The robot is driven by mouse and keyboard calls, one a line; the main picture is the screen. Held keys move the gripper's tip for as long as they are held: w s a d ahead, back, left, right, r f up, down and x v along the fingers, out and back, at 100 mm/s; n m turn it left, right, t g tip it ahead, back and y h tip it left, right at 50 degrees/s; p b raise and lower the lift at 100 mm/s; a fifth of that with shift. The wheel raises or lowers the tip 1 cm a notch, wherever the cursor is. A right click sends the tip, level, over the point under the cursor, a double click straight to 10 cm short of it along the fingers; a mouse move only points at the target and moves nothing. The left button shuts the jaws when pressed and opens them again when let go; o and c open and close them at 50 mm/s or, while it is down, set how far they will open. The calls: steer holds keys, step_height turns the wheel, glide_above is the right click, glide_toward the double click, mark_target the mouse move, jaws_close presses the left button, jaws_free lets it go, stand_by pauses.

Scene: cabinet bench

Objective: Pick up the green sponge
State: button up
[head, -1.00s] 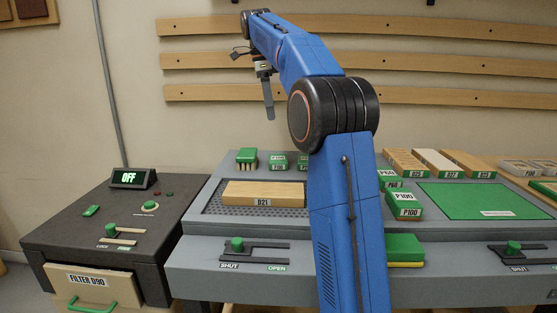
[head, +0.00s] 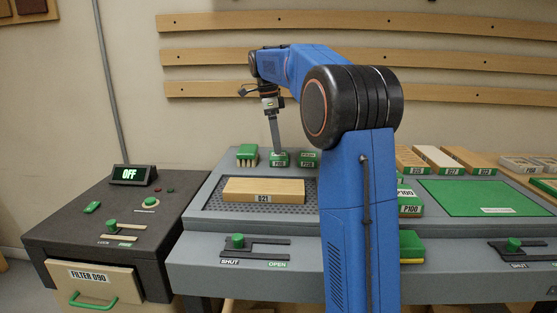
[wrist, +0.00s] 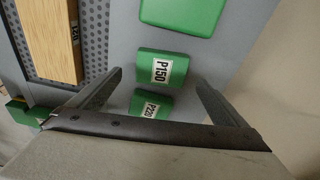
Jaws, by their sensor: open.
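The green sponge (head: 411,243), green on top with a yellow underside, lies on the front ledge of the bench in the head view. My upper arm hides its left part. In the wrist view my gripper (wrist: 157,78) is open and empty.
A green brush (head: 247,152) stands left of the small blocks. The D21 board (head: 263,188) lies in front of them on a perforated plate. Right of my arm are a P100 block (head: 409,201) and a bare green mat (head: 475,197). Knobbed slide latches (head: 237,241) line the front.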

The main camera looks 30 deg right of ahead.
steer(key=shift+d+f, duration=0.15)
steer(key=shift+f, duration=1)
steer(key=shift+d+f, duration=0.1)
steer(key=shift+f, duration=1.05)
steer(key=shift+c, duration=0.6)
steer(key=c, duration=1)
step_height(320, 180, up, 10)
steer(key=shift+o, duration=0.4)
